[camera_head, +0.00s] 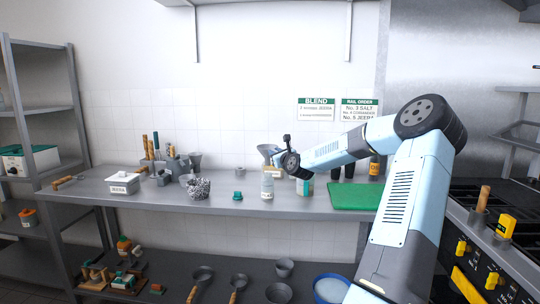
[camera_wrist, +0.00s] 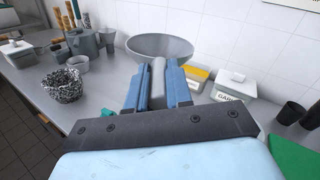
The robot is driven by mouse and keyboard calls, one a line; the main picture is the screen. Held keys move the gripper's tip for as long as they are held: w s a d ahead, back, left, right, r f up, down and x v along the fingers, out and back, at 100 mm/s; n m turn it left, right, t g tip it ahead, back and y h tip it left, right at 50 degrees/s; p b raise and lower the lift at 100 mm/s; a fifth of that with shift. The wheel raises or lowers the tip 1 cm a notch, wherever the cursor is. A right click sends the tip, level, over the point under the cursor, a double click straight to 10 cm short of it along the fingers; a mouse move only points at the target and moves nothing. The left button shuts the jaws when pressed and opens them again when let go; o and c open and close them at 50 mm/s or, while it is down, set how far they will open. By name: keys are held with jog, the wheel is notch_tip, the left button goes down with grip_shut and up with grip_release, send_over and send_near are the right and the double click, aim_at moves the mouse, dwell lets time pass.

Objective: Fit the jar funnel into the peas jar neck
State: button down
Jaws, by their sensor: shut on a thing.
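My gripper (camera_wrist: 157,82) is shut on the grip of the grey jar funnel, whose wide bowl (camera_wrist: 160,45) opens upward in the wrist view. In the head view the funnel (camera_head: 267,149) shows just left of my wrist, above the bench. A pale jar (camera_head: 267,187) with a label stands upright on the bench below it. This looks like the peas jar, but its label is too small to read. The jar is not visible in the wrist view. The funnel's lower end is hidden, so I cannot tell whether it touches the jar neck.
A speckled dark pot (camera_head: 198,188) and a small green item (camera_head: 238,196) stand left of the jar. A teal-and-white container (camera_head: 305,186) and a green board (camera_head: 352,196) are to its right. A white lidded box (camera_head: 122,183) is at far left. The front bench strip is mostly clear.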

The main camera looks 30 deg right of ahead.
jog(key=shift+s+d, duration=0.1)
jog(key=shift+s, duration=0.1)
jog(key=shift+a+f, duration=0.2)
jog(key=shift+f, duration=1.15)
jog(key=shift+a, duration=0.1)
jog(key=shift+f, duration=0.3)
dwell(0.6)
jog(key=shift+f, duration=1.8)
jog(key=c, duration=0.9)
grip_release()
jog(key=shift+c, duration=0.2)
jog(key=shift+s, duration=0.15)
jog(key=s, duration=0.7)
jog(key=shift+s+a, duration=0.2)
jog(key=shift+s, duration=0.2)
